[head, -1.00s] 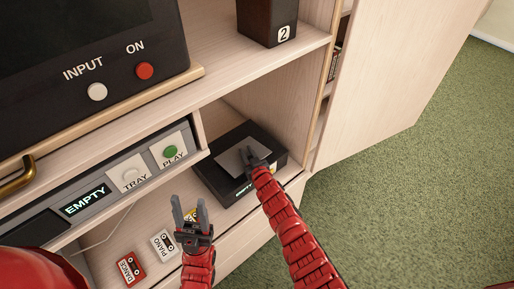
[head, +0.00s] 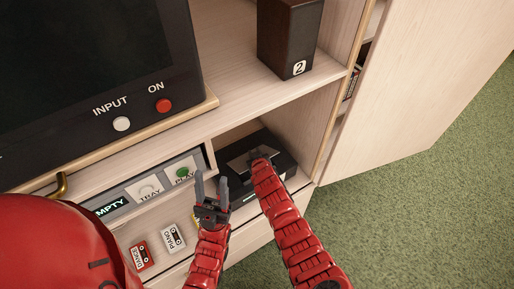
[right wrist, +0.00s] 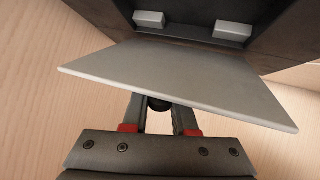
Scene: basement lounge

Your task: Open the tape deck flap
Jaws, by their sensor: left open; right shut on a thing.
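The tape deck (head: 283,160) is a black box on the lower shelf of the cabinet. Its grey flap (head: 238,162) shows on top, partly hidden by my right gripper (head: 260,157). In the right wrist view the flap (right wrist: 185,80) is a flat grey plate, with the dark deck body beyond it. My right gripper (right wrist: 158,110) is shut on a small dark knob (right wrist: 158,103) at the flap's edge. How far the flap is tilted is hard to tell. My left gripper (head: 211,188) is open and empty, in front of the shelf to the left of the deck.
A white cassette marked PIANO (head: 173,239) and a red one marked DANCE (head: 141,256) lie left of my left gripper. A dark speaker (head: 289,38) stands above. An open cabinet door (head: 430,80) is at right.

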